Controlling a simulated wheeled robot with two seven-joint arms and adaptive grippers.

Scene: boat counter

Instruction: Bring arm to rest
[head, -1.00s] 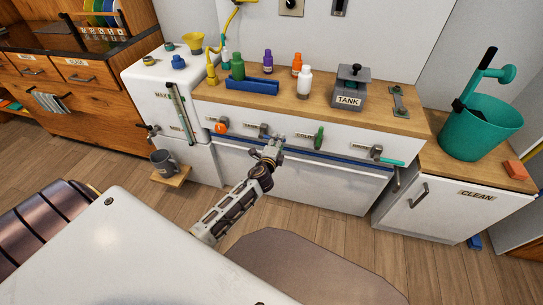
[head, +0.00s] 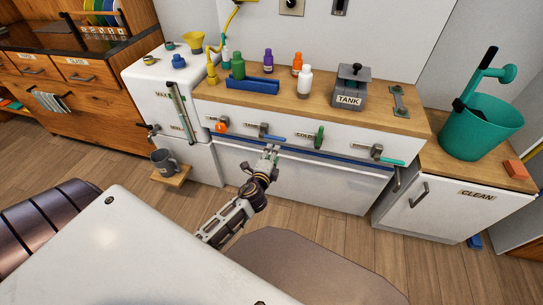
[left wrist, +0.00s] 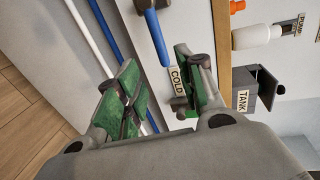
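My left gripper (head: 272,153) is in front of the counter's blue rail in the head view, just below the blue-handled lever (head: 272,138). In the left wrist view its two green-padded fingers (left wrist: 163,88) are spread apart with nothing between them. The blue lever (left wrist: 157,38) shows there beyond the fingertips, apart from them, its handle lying along the panel. A COLD label (left wrist: 178,80) shows partly behind one finger. My right gripper is in neither view.
The blue rail (head: 350,167) runs along the counter front. Orange (head: 221,127), green (head: 319,137) and teal (head: 391,161) handles stick out nearby. A grey mug (head: 164,160) sits on a low shelf at left. Open floor (head: 320,222) lies below the counter.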

